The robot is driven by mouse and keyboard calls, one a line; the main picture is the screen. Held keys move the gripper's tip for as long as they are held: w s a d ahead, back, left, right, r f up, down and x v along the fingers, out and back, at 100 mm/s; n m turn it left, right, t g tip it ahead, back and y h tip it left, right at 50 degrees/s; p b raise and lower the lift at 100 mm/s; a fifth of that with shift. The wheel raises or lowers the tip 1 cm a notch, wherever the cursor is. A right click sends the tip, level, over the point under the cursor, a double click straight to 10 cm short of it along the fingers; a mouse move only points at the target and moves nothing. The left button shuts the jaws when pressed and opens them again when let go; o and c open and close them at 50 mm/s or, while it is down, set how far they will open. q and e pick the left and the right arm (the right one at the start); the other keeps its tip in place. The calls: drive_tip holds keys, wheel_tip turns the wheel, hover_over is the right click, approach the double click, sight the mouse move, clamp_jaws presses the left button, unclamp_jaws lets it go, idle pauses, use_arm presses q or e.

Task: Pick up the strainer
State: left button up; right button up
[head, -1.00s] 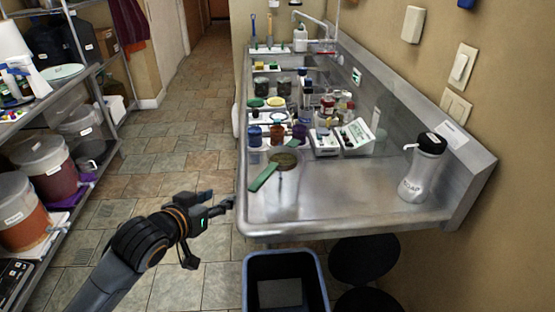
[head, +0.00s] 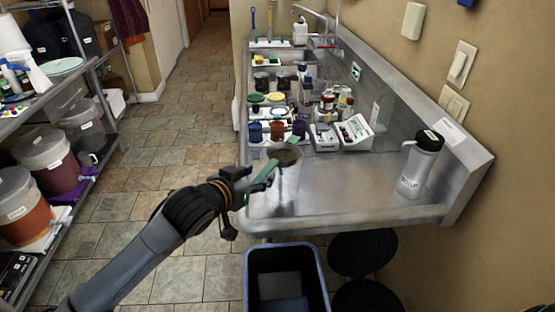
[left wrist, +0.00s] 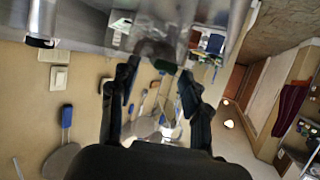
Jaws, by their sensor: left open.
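The strainer (head: 287,157) has a green handle and a dark round mesh. It seems to rest on top of a clear container (head: 284,185) at the near left of the steel counter. Its handle (head: 268,170) points toward the lower left. My left gripper (head: 258,179) is open at the handle's end, close to it and partly covering it. In the left wrist view my two fingers (left wrist: 158,88) are apart, with a green piece, likely the handle end, (left wrist: 166,67) beyond them. I cannot tell whether they touch it. My right gripper does not show.
The steel counter (head: 350,190) has free room to the right of the container. A silver bottle with a black lid (head: 420,165) stands at the right. Jars and small trays crowd the counter behind the strainer. A blue bin (head: 285,252) stands below the front edge.

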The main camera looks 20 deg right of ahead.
sight(264, 173)
use_arm(q)
drive_tip(key=shift+p+x, duration=0.45)
drive_tip(key=shift+x, duration=1.7)
drive_tip(key=shift+s+f, duration=0.1)
drive_tip(key=shift+f, duration=0.05)
clamp_jaws()
